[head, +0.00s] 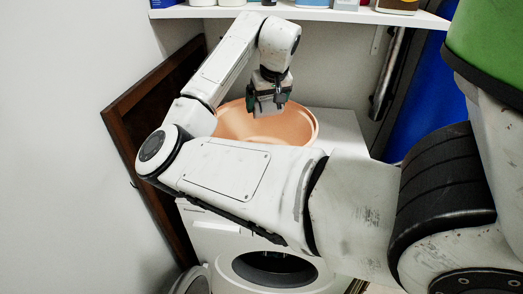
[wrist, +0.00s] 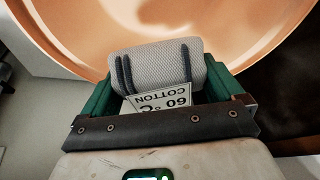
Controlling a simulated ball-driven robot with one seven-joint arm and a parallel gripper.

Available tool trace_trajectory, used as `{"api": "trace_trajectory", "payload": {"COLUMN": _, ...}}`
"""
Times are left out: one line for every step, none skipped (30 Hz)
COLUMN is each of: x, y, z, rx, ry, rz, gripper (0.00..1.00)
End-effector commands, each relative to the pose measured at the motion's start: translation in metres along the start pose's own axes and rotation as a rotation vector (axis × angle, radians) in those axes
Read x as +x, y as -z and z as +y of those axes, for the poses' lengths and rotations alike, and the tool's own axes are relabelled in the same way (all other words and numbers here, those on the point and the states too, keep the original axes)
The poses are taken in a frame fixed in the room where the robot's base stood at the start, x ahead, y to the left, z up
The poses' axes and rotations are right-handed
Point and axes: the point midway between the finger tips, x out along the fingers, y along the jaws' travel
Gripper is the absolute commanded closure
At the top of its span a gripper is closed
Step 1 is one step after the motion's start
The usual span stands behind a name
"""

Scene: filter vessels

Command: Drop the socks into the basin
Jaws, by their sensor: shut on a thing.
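The basin (head: 300,125) is an orange, round bowl standing on top of a white washing machine in the head view. Its curved rim and inside also fill the upper part of the wrist view (wrist: 60,30). My gripper (head: 267,103) is over the basin in the head view. In the wrist view, my gripper (wrist: 158,92) is shut on the socks (wrist: 155,65), a rolled grey knitted bundle with dark stripes and a white label reading "60 °C COTTON". The socks are held over the basin's opening. My arm hides part of the basin in the head view.
A shelf (head: 330,15) with several containers runs above. A dark wooden frame (head: 150,90) leans at the left wall. A blue object (head: 425,90) stands at the right.

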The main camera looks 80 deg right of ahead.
Motion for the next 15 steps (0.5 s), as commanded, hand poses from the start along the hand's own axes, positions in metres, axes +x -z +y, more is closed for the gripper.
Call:
{"api": "trace_trajectory", "payload": {"x": 0.011, "y": -0.004, "z": 0.0, "rx": 0.0, "ry": 0.001, "rz": 0.001, "gripper": 0.35}}
{"api": "trace_trajectory", "payload": {"x": 0.014, "y": -0.006, "z": 0.0, "rx": 0.0, "ry": 0.001, "rz": 0.0, "gripper": 0.35}}
{"api": "trace_trajectory", "payload": {"x": 0.018, "y": -0.008, "z": 0.0, "rx": 0.0, "ry": 0.001, "rz": 0.0, "gripper": 0.35}}
{"api": "trace_trajectory", "payload": {"x": 0.021, "y": -0.009, "z": 0.0, "rx": 0.0, "ry": 0.002, "rz": -0.001, "gripper": 0.35}}
{"api": "trace_trajectory", "payload": {"x": 0.024, "y": -0.01, "z": 0.0, "rx": 0.0, "ry": 0.002, "rz": 0.0, "gripper": 0.35}}
{"api": "trace_trajectory", "payload": {"x": 0.027, "y": -0.011, "z": 0.0, "rx": -0.001, "ry": 0.002, "rz": 0.0, "gripper": 0.35}}
{"api": "trace_trajectory", "payload": {"x": 0.029, "y": -0.012, "z": 0.0, "rx": -0.001, "ry": 0.001, "rz": 0.0, "gripper": 0.35}}
{"api": "trace_trajectory", "payload": {"x": 0.03, "y": -0.012, "z": 0.0, "rx": -0.001, "ry": 0.001, "rz": 0.001, "gripper": 0.35}}
{"api": "trace_trajectory", "payload": {"x": 0.031, "y": -0.013, "z": 0.0, "rx": -0.001, "ry": 0.001, "rz": 0.001, "gripper": 0.35}}
{"api": "trace_trajectory", "payload": {"x": 0.032, "y": -0.013, "z": 0.0, "rx": -0.001, "ry": 0.001, "rz": 0.001, "gripper": 0.35}}
{"api": "trace_trajectory", "payload": {"x": 0.032, "y": -0.013, "z": 0.0, "rx": -0.001, "ry": 0.0, "rz": 0.001, "gripper": 0.35}}
{"api": "trace_trajectory", "payload": {"x": 0.033, "y": -0.013, "z": 0.0, "rx": -0.001, "ry": 0.0, "rz": 0.001, "gripper": 0.35}}
{"api": "trace_trajectory", "payload": {"x": 0.033, "y": -0.013, "z": 0.0, "rx": -0.001, "ry": 0.0, "rz": 0.0, "gripper": 0.35}}
{"api": "trace_trajectory", "payload": {"x": 0.032, "y": -0.013, "z": 0.0, "rx": -0.001, "ry": 0.0, "rz": 0.0, "gripper": 0.35}}
{"api": "trace_trajectory", "payload": {"x": 0.032, "y": -0.013, "z": 0.0, "rx": -0.001, "ry": 0.0, "rz": 0.0, "gripper": 0.35}}
